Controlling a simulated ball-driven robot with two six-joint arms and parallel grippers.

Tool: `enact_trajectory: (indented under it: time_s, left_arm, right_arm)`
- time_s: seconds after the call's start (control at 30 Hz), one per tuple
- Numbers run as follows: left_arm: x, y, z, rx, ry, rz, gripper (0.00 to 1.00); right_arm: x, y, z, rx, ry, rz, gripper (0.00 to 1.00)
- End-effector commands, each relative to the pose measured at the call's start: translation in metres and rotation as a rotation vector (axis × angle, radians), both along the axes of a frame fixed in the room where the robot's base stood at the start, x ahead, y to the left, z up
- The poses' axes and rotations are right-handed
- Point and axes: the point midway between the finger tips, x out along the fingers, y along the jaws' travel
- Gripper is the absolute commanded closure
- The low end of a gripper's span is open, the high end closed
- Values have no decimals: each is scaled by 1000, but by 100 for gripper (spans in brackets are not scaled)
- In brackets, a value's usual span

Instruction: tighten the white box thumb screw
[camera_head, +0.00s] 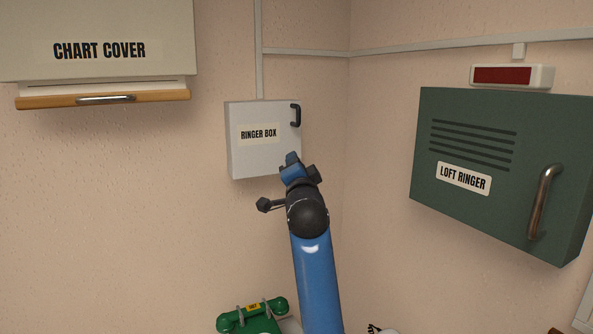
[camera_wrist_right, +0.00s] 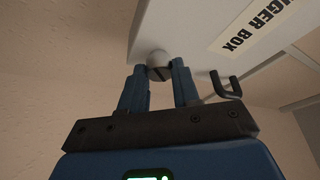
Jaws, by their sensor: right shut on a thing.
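The white ringer box (camera_head: 262,156) hangs on the wall near the corner, its lid shut, with a black handle (camera_head: 296,115) at its upper right. My right gripper (camera_head: 292,163) reaches up to the lower right edge of the box and hides part of it. In the right wrist view the box (camera_wrist_right: 190,28) is above, and the grey slotted thumb screw (camera_wrist_right: 159,68) sits at its edge between the fingertips of my right gripper (camera_wrist_right: 160,74), which is shut on it. The screw is hidden in the head view. My left gripper is not in view.
A green louvred loft ringer box (camera_head: 480,220) with a metal handle is on the right wall, below a red indicator (camera_head: 503,76). A chart cover (camera_head: 150,25) is at the upper left. A green phone (camera_head: 254,314) sits below. Wall between them is bare.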

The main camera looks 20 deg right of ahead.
Motion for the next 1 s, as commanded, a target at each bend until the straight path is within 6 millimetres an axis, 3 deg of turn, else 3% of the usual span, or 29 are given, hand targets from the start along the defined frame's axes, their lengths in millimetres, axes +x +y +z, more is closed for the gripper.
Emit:
enact_trajectory:
  time_s: [0.4, 1.0]
  left_arm:
    - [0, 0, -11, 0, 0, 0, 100]
    - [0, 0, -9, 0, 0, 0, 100]
  right_arm:
    - [0, 1, 2, 397, 2, 0, 100]
    - [0, 0, 6, 969, 7, 0, 100]
